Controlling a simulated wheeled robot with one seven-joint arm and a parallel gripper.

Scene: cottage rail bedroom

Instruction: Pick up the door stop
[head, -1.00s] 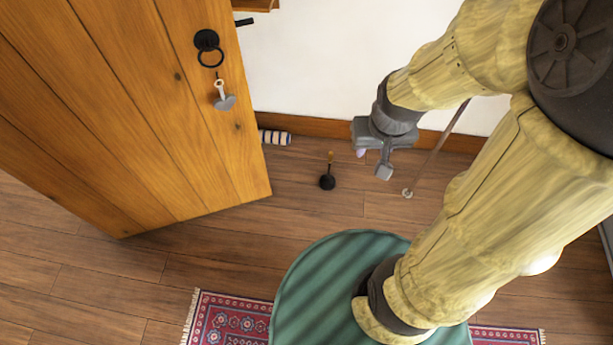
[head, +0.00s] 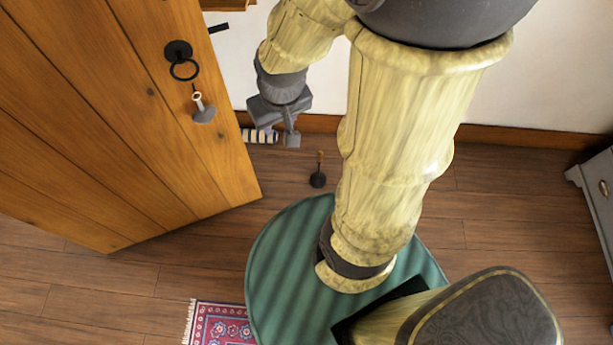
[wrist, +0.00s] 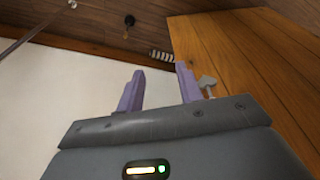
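A small black weight with an upright tan handle, which looks like the door stop (head: 318,180), stands on the wooden floor. It lies right of the door's lower corner and also shows near the top of the wrist view (wrist: 129,21). My gripper (head: 279,136) is up and to the left of it in the head view, apart from it. In the wrist view my gripper (wrist: 160,70) has its two purple fingers spread with nothing between them. No part of the door stop is hidden in the head view.
An open wooden door (head: 120,110) with a ring handle and hanging key stands at left. A striped roll (head: 262,137) lies by the white wall's skirting, partly behind my gripper. A red patterned rug (head: 222,325) and a grey cabinet (head: 597,200) are nearby. Floor around the stop is clear.

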